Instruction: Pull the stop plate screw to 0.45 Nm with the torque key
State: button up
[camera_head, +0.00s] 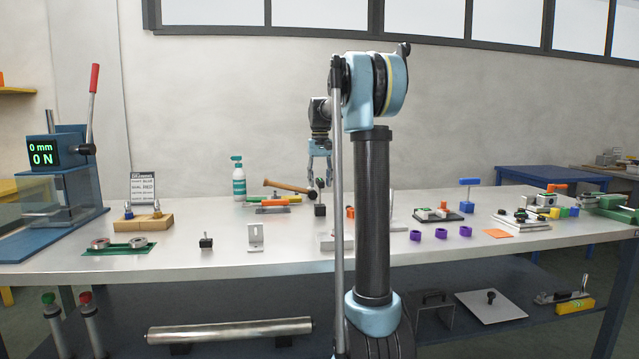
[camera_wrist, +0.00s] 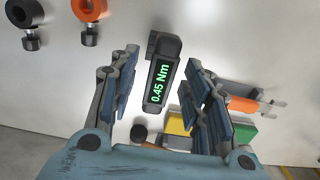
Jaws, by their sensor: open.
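My gripper (camera_head: 320,178) is open above the back middle of the bench. In the wrist view my gripper (camera_wrist: 162,58) has one finger on each side of the torque key (camera_wrist: 163,75). The key is a dark body with a green display reading 0.45 Nm; a gap shows between it and both fingers. In the head view a small black block with an upright post (camera_head: 320,210) stands just below the fingers; it appears to be the key in its holder. I cannot tell for sure which piece is the stop plate, and its screw is not clearly visible.
A press (camera_head: 60,170) stands at the far left. A hammer (camera_head: 290,186) and orange-handled tool (camera_head: 272,203) lie left of the gripper. My arm hides part of the bench's middle.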

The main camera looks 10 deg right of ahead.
jog(key=shift+r, duration=0.15)
notch_tip(320, 180, up, 12)
jog(key=shift+f, duration=0.2)
dwell(0.5)
